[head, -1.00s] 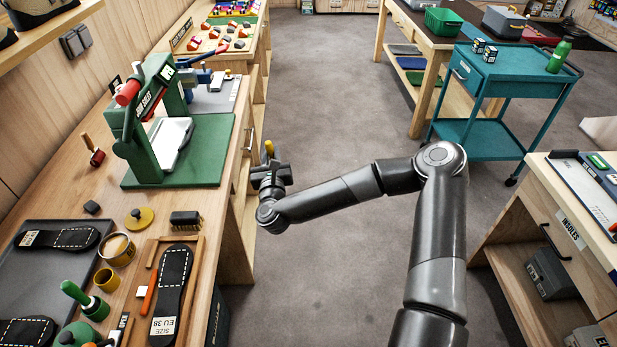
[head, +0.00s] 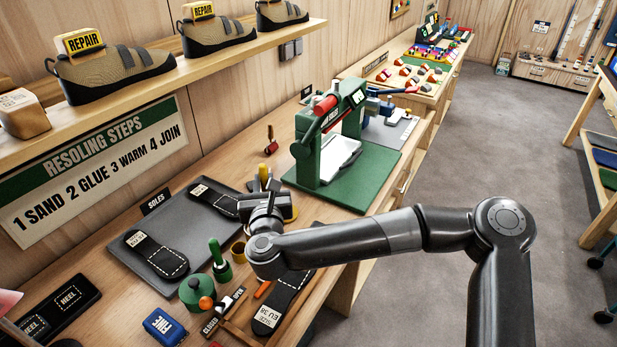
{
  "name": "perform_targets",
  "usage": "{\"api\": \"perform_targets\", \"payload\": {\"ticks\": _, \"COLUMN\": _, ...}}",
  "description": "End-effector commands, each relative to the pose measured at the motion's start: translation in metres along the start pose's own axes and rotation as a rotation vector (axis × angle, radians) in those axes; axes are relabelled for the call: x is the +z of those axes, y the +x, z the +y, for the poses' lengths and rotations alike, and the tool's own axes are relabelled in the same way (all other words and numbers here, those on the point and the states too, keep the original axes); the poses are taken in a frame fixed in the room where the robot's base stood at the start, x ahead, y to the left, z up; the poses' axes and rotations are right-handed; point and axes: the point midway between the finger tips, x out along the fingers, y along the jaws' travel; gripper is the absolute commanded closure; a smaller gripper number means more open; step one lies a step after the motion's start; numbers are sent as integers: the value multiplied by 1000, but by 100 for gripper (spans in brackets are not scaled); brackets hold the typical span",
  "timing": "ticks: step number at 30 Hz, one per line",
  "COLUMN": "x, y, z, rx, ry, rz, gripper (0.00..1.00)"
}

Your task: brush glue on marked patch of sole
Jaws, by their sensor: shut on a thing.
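My gripper (head: 263,188) is above the bench, shut on a thin thing with a yellow end (head: 263,171) that sticks up past the fingers. It looks like the brush handle; its bristles are hidden. The black sole marked EU 38 (head: 287,297) lies on the bench just below and right of my wrist. Part of its dashed white outline shows; my arm covers its far end. The glue tin cannot be made out behind my gripper and wrist. A small brass cup (head: 238,251) shows at the wrist's left.
A dark tray (head: 192,226) with two more soles lies left of my gripper. A green press (head: 325,150) stands behind on the right. A shelf with shoes (head: 120,75) overhangs the back.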

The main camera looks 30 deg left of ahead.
Motion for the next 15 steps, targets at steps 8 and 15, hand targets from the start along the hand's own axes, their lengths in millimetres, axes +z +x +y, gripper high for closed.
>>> {"api": "perform_targets", "payload": {"ticks": 8, "x": 4, "y": -13, "z": 28, "rx": 60, "ry": 7, "rz": 6, "gripper": 100}}
{"api": "perform_targets", "payload": {"ticks": 15, "x": -18, "y": -13, "z": 29, "rx": 61, "ry": 7, "rz": 7, "gripper": 100}}
